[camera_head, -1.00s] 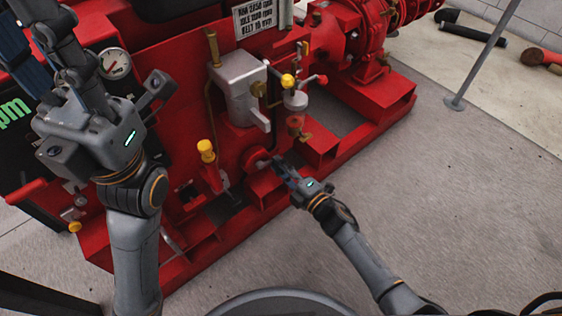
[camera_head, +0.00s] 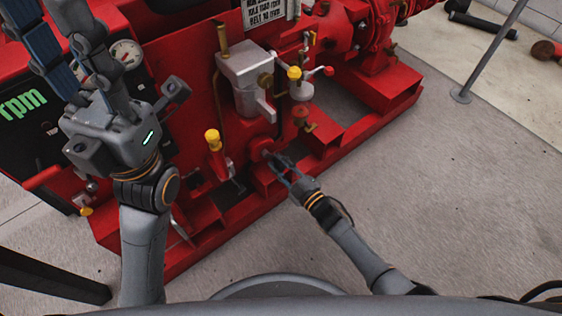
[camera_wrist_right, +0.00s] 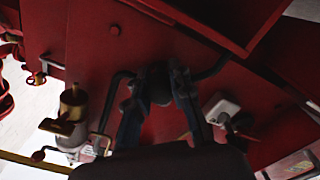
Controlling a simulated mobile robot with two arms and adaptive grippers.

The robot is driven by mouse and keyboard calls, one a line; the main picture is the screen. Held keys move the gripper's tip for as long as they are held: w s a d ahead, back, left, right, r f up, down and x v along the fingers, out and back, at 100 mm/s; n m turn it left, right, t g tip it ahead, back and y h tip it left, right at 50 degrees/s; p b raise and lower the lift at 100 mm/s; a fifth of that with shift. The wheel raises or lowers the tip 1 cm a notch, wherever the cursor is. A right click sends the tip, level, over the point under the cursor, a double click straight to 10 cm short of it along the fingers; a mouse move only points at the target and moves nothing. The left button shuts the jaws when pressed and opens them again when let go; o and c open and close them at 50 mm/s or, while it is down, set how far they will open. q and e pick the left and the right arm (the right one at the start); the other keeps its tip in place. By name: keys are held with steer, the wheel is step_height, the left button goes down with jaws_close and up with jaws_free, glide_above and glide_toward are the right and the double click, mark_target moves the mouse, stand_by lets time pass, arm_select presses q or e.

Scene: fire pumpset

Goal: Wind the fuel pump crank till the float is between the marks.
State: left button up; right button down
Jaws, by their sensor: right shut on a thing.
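My right gripper (camera_head: 274,164) is at the round red housing (camera_head: 261,148) low on the red pumpset. In the right wrist view, its two dark fingers (camera_wrist_right: 160,80) are shut on a small dark part, taken as the crank handle (camera_wrist_right: 159,88); the fingers hide much of it. The fuel unit has a silver cup (camera_head: 301,92) with a reddish part (camera_head: 300,114) below it, perhaps the float's sight bowl. The float and marks are too small to tell. My left gripper (camera_head: 48,22) is raised at upper left, fingers apart and empty, tips near the top edge.
A silver block (camera_head: 243,75) and a yellow-topped lever (camera_head: 212,138) are left of the fuel unit. A gauge panel (camera_head: 30,125) stands behind my left gripper. The red base rail (camera_head: 350,138) runs along the front.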

steer(key=shift+s+f, duration=0.1)
stand_by(0.4)
steer(key=c, duration=1.2)
jaws_free()
steer(key=shift+o, duration=0.2)
steer(key=v, duration=1.2)
